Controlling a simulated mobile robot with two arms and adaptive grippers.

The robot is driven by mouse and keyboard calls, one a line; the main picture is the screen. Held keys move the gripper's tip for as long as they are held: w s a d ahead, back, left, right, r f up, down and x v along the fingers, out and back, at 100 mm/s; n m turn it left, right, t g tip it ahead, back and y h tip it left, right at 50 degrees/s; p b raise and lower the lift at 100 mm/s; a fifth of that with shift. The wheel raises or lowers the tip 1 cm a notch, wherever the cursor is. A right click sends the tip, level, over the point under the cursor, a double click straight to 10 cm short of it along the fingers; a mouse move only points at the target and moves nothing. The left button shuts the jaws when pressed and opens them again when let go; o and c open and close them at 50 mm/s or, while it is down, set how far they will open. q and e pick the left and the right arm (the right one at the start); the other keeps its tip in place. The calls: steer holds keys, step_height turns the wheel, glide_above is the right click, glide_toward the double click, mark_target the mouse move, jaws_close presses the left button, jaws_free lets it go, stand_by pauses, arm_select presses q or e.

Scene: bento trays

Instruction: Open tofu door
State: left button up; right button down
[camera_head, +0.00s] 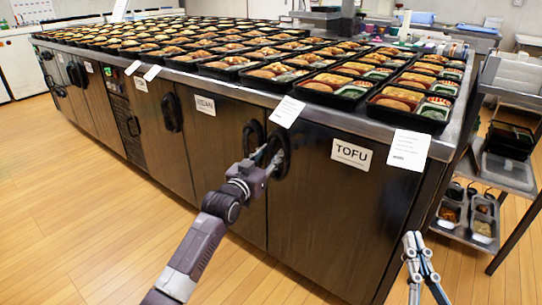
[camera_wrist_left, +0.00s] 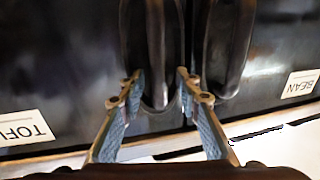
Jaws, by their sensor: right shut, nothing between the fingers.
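The tofu door (camera_head: 325,225) is a dark metal cabinet door with a white TOFU label (camera_head: 351,153); it is closed. Its black loop handle (camera_head: 284,160) sits at its upper left edge. In the left wrist view the handle (camera_wrist_left: 155,35) stands between the finger lines, and the TOFU label (camera_wrist_left: 24,129) is upside down at the left. My left gripper (camera_head: 268,153) is at this handle, its fingertips (camera_wrist_left: 157,76) apart on either side of the handle's end. Contact cannot be told. My right gripper (camera_head: 413,240) is shut and empty, right of the door.
The bean door (camera_head: 212,160) is directly left, with its own handle (camera_head: 252,138) close beside the tofu handle. Several filled bento trays cover the counter (camera_head: 455,112). A shelf cart (camera_head: 500,172) stands at the right. The wooden floor (camera_head: 70,200) at the left is clear.

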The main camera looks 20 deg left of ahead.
arm_select(q)
steer(key=shift+w, duration=0.2)
steer(key=shift+c, duration=0.3)
jaws_close()
